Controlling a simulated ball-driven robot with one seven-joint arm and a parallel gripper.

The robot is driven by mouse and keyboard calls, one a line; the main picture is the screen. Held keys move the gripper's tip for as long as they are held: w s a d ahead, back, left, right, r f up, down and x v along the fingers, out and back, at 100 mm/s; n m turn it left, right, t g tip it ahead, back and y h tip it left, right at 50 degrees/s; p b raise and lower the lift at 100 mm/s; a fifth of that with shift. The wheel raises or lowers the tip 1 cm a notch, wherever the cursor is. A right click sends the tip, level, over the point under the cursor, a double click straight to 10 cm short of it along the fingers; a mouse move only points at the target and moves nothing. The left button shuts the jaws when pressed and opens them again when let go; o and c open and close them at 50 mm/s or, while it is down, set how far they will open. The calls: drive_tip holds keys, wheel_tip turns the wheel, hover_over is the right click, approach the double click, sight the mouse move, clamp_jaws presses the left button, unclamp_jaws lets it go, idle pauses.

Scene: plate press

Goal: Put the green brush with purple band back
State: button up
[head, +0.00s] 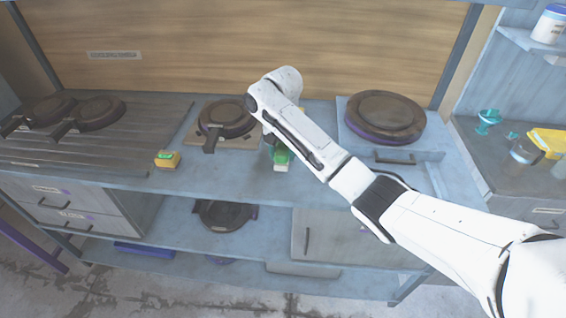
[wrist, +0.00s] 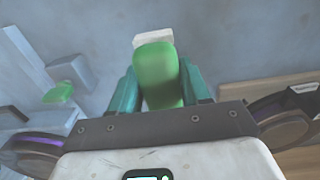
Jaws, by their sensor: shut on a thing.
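A green brush (wrist: 157,72) with a pale, whitish end (wrist: 153,38) is held between the teal fingertips of my gripper (wrist: 158,90) in the wrist view. No purple band shows on the part in sight. In the head view the green brush (head: 281,153) shows just below my arm's end, over the blue worktop (head: 235,180) near its front edge. My gripper is shut on it and mostly hidden by my arm. I cannot tell whether the brush touches the worktop.
A pan on a wooden board (head: 190,140) stands left of my gripper, with a yellow-green block (head: 168,160) nearer. A round press plate (head: 385,112) stands right. Two pans rest on a slatted rack (head: 120,150). In the wrist view, a green item (wrist: 60,92) lies left.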

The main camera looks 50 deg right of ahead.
sight(283, 147)
drive_tip(key=shift+w+d+f+p, duration=0.1)
drive_tip(key=shift+f+p, duration=0.05)
drive_tip(key=shift+f, duration=0.8)
drive_tip(key=shift+d+f+p, duration=0.1)
drive_tip(key=shift+f+p, duration=0.05)
drive_tip(key=shift+f, duration=0.75)
drive_tip(key=shift+f, duration=0.1)
drive_tip(key=o, duration=1.1)
wheel_tip(283, 147, up, 11)
drive_tip(key=shift+f+p, duration=0.1)
drive_tip(key=shift+p, duration=0.8)
drive_tip(key=shift+r+p, duration=0.55)
drive_tip(key=shift+r, duration=0.2)
